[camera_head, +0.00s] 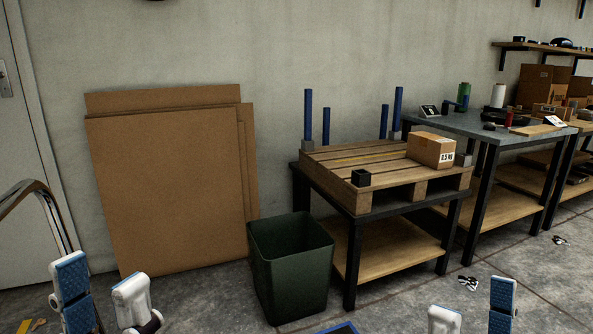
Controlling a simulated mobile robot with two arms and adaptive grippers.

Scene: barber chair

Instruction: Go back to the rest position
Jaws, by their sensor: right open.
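My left gripper (102,290) is at the bottom left, with its two white-and-blue fingers apart and nothing visible between them. My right gripper (474,306) is at the bottom right, its white-and-blue fingers also apart with only floor showing between them. Both grippers point up in the picture and are cut off by the bottom edge. Neither is seen touching anything. A cardboard box (431,150) with a white weight label sits on the right part of a wooden pallet (345,162), away from both grippers.
The pallet lies on a black-framed table (352,232) with blue posts. A dark green bin (291,270) stands on the floor between the grippers. Cardboard sheets (165,190) lean on the wall. A cluttered workbench (465,125) is at the right.

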